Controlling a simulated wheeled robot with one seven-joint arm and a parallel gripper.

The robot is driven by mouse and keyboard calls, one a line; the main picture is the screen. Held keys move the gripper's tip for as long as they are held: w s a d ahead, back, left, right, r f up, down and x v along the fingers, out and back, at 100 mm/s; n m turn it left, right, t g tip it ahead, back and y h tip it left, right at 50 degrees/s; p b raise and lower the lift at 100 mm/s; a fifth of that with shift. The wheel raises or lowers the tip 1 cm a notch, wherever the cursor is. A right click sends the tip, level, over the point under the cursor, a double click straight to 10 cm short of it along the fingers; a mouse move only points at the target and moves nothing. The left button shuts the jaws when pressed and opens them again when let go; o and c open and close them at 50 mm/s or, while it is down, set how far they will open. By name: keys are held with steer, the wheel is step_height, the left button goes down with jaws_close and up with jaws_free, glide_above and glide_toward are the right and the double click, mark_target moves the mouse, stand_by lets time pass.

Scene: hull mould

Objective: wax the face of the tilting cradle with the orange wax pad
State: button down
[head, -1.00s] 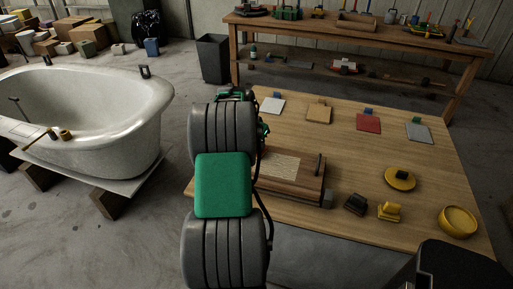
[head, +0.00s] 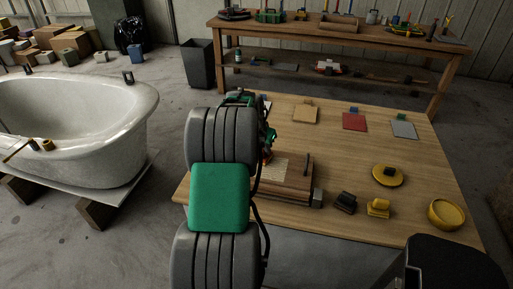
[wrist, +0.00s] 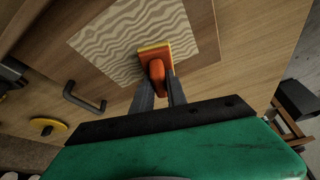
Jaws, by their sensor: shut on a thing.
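The tilting cradle is a wooden block (head: 290,193) on the near part of the table, partly hidden behind my arm in the head view. Its face (wrist: 105,45) carries a pale panel with wavy stripes and a dark bar handle (wrist: 84,98). My gripper (wrist: 160,88) is shut on the orange wax pad (wrist: 157,66), which has a yellow edge. The pad overlaps the right part of the striped panel in the wrist view; I cannot tell whether it touches. In the head view only a small orange bit shows beside my arm.
Right of the cradle stand a black block (head: 345,202), a yellow block (head: 378,207), a yellow disc (head: 388,175) and a yellow bowl (head: 447,214). A white bathtub (head: 120,130) stands left.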

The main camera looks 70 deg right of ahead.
steer(key=shift+s+d+f+b, duration=0.1)
steer(key=shift+s+d, duration=0.15)
steer(key=shift+s, duration=1.3)
steer(key=shift+s+d+r+b, duration=0.1)
steer(key=shift+s+d, duration=0.1)
steer(key=shift+s, duration=1.4)
steer(key=shift+s+d+f+b, duration=0.1)
steer(key=shift+s+d, duration=0.15)
steer(key=shift+s, duration=1.3)
step_height(320, 180, up, 7)
steer(key=p, duration=0.4)
steer(key=shift+w, duration=0.15)
